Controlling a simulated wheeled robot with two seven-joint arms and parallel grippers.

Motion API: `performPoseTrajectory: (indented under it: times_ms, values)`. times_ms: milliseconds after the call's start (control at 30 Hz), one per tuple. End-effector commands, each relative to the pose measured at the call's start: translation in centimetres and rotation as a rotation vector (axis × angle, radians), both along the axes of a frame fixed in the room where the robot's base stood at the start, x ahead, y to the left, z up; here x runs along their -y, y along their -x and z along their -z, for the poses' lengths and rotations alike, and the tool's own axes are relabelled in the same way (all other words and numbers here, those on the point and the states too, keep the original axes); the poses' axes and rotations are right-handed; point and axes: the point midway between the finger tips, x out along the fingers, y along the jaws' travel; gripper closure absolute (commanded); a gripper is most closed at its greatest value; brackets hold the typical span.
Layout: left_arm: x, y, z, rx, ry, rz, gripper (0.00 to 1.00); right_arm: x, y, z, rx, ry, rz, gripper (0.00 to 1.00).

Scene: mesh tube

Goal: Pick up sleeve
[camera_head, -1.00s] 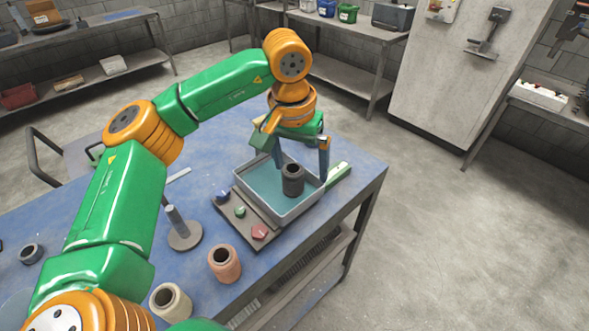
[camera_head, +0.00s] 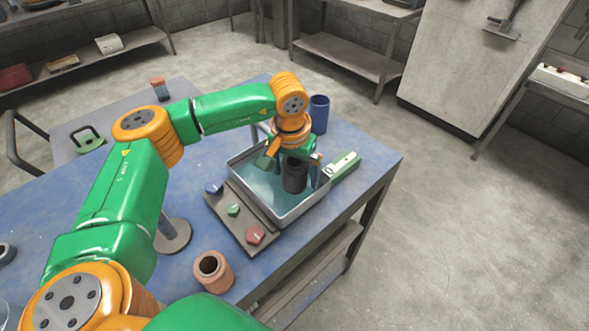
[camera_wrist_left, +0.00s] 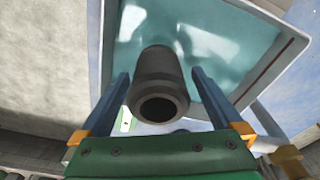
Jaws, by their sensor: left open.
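A dark grey, hollow sleeve (camera_head: 294,178) stands in a shallow grey tray (camera_head: 240,157) with a teal floor. It also shows in the left wrist view (camera_wrist_left: 159,80), its open end facing the camera. My left gripper (camera_head: 292,172) is over the tray, with its jaws open. In the left wrist view its two fingers (camera_wrist_left: 160,98) stand on either side of the sleeve, with gaps visible on both sides. Part of the sleeve's top is near the gripper body in the head view. My right gripper is out of view.
A strip with blue, green and red knobs (camera_head: 233,209) runs along the tray's near side. A blue cup (camera_head: 319,114) and a green-white piece (camera_head: 343,166) stand beyond the tray.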

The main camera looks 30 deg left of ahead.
Motion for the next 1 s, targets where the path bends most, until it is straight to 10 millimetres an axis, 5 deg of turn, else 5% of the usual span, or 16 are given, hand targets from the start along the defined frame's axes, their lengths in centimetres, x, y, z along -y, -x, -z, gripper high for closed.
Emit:
performPoseTrajectory:
  times_ms: [67,433,767,867,1000]
  values:
    - [0.0,0.0,0.0,0.000,0.000,0.000,0.00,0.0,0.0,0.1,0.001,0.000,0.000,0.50]
    - [0.0,0.0,0.0,0.000,0.001,0.000,0.96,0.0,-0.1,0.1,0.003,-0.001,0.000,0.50]
    - [0.1,-0.1,-0.7,0.003,0.003,-0.001,0.96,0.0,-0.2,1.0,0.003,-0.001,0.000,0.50]
    - [0.1,-0.2,-2.4,0.008,0.004,0.000,0.96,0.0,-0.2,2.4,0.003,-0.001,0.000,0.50]
    - [2.7,1.4,-6.2,0.009,0.002,0.008,0.96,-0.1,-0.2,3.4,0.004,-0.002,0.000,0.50]
